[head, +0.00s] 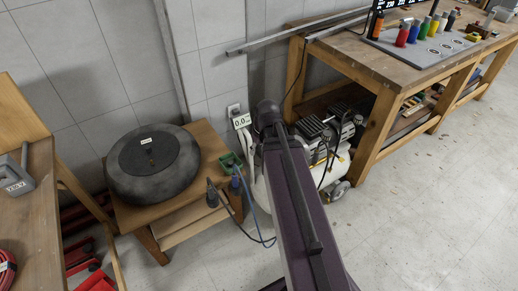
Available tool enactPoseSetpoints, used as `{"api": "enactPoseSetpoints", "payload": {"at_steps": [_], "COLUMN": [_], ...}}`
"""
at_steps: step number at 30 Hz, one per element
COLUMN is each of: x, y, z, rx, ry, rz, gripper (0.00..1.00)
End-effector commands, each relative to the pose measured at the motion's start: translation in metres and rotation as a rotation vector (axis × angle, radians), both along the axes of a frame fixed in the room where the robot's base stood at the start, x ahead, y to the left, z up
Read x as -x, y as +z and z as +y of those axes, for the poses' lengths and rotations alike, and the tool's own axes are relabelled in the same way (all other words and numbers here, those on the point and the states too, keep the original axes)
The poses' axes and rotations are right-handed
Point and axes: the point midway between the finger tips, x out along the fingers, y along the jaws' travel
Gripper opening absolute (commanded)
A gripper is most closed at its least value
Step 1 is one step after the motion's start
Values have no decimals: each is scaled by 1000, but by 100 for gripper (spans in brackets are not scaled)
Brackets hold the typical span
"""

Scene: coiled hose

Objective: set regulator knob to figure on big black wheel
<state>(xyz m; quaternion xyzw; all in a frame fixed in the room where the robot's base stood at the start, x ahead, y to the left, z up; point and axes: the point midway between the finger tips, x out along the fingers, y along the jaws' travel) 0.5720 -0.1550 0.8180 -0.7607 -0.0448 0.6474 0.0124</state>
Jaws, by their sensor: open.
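The big black wheel (118,173) lies flat on a low wooden table at left, with a small white label (146,141) on its upper face. The figure on the label is too small to read. A small white display (241,121) reading 0.0 shows just left of my arm's far end. A white-tanked compressor (336,152) stands on the floor behind my arm, which hides part of it. I cannot make out the regulator knob. My arm reaches from the bottom edge up toward the compressor; my gripper does not show.
A green fitting (229,161) and a black-handled tool (212,194) with a blue hose (247,205) are at the low table's (146,221) right side. A long workbench (391,62) stands at right, a wooden bench (37,218) at left. Floor at lower right is clear.

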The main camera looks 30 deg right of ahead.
Motion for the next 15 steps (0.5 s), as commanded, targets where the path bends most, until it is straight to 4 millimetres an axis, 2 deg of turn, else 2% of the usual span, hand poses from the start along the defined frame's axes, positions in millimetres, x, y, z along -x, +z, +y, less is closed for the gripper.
{"api": "enactPoseSetpoints", "payload": {"at_steps": [8, 15], "x": [1, 6], "y": [0, -2], "z": [12, 54], "rx": [2, 14], "ry": [0, -5], "rz": [13, 57], "gripper": [50, 50]}}
